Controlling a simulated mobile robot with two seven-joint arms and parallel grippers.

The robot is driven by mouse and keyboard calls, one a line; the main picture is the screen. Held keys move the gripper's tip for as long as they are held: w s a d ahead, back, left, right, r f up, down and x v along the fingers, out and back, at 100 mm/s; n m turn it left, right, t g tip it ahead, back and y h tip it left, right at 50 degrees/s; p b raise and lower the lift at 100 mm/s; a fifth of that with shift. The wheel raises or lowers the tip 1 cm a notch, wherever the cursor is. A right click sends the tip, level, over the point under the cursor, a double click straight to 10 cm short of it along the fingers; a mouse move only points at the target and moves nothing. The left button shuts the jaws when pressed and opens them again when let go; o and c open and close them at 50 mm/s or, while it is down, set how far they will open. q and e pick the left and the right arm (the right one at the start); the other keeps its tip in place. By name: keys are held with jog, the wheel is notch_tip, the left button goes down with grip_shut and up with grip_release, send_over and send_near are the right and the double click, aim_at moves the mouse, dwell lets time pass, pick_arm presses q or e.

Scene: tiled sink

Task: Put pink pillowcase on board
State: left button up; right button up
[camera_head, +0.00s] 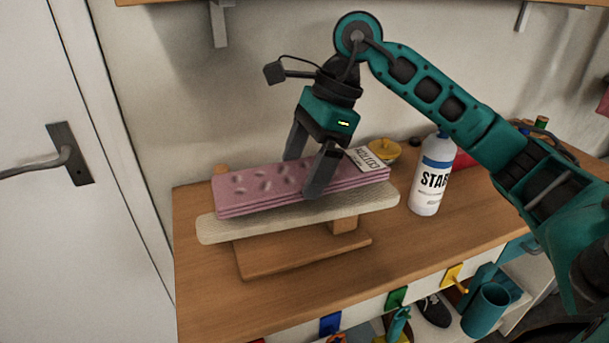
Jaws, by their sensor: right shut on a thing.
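The pink pillowcase (250,187) is a folded stack with dimples on its left part and a white printed label at its right end. It lies over the padded top of the small board (225,229), roughly lined up with it; I cannot tell whether it rests fully on it. The board stands on a wooden base on the counter. My right gripper (303,180) comes from above and is shut on the pillowcase across its middle, one finger on the near side and one behind. My left gripper is not in view.
A white bottle (432,175) with a blue band stands right of the board on the wooden counter (300,290). A yellow dish (383,150) is behind. Coloured tabs (330,324) line the front edge, above a shelf with a shoe (434,310) and teal cup (485,309). A door is left.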

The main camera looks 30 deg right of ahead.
notch_tip(320, 180, down, 4)
jog(key=shift+r, duration=0.25)
jog(key=shift+f+b, duration=0.2)
jog(key=shift+b, duration=0.15)
jog(key=o, duration=0.8)
jog(key=shift+r, duration=0.1)
